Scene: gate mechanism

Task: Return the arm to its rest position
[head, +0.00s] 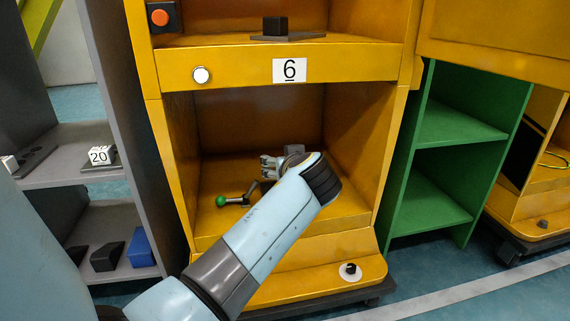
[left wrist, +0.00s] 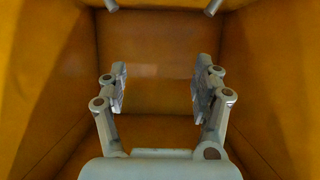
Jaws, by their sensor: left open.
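My left arm reaches from the lower left into the lower compartment of the yellow cabinet (head: 290,255) in the head view. My left gripper (head: 266,168) is inside that compartment, near a lever with a green knob (head: 221,201). In the left wrist view my left gripper (left wrist: 158,92) is open, with nothing between its fingers. The yellow back wall (left wrist: 155,40) of the compartment lies beyond the fingers. My right gripper is not in view.
The compartment's side walls stand close around my arm. A grey shelf (head: 75,170) with blocks stands at left, a green shelf (head: 455,130) at right. A black knob (head: 350,270) sits on the cabinet's base.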

